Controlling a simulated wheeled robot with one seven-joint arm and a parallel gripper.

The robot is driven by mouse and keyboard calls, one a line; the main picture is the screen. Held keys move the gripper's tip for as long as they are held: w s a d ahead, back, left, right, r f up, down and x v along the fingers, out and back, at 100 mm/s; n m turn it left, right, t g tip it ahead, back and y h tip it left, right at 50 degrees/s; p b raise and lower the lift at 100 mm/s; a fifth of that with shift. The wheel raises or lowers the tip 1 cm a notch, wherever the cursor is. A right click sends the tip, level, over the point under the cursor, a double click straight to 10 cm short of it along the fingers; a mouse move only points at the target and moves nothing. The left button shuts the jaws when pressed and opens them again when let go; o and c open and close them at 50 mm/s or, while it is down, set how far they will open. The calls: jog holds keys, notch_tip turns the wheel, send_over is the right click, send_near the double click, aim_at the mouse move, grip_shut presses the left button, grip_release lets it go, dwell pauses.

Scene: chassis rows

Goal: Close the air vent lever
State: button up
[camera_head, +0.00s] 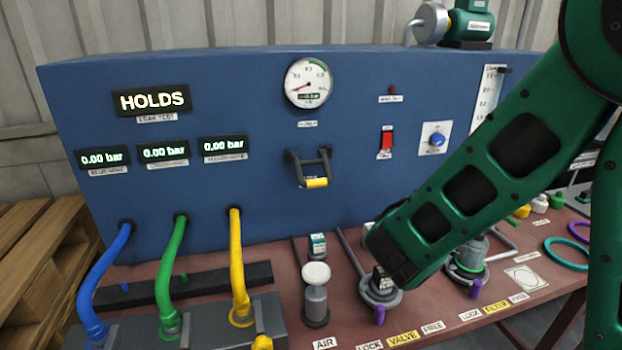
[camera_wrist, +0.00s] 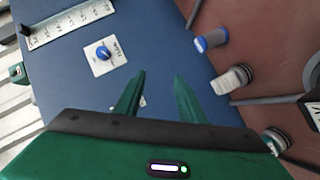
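A dark lever with a yellow grip (camera_head: 316,182) hangs from a bracket on the blue panel in the head view, below the round gauge. A white-capped post (camera_head: 315,290) stands on the bench behind the label AIR (camera_head: 325,343). I cannot read the lever's small label, so I cannot tell which of these is the air vent. In the wrist view my gripper (camera_wrist: 160,80) has its two green fingers apart, with nothing between them, in front of the blue panel. In the head view my arm crosses the right side and my fingers are hidden.
The blue panel (camera_head: 230,80) bears a blue dial (camera_head: 437,139) and a red switch (camera_head: 386,139). Blue, green and yellow hoses (camera_head: 237,260) stand at left. Valve fittings (camera_head: 380,287) crowd the red-brown bench, partly behind my arm. The panel face around the yellow-grip lever is clear.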

jog(key=a+r+n+t+y, duration=0.2)
jog(key=a+n+t+y, duration=0.15)
jog(key=a+n, duration=0.45)
jog(key=n+y, duration=0.4)
jog(key=y, duration=0.2)
send_near(316, 185)
jog(key=shift+h, duration=0.25)
jog(key=x, duration=0.4)
jog(key=shift+w+f, duration=0.1)
jog(key=shift+w, duration=0.15)
jog(key=shift+w+a, duration=0.1)
jog(key=shift+a, duration=0.1)
jog(key=x, duration=1)
jog(key=shift+w, duration=0.25)
grip_shut()
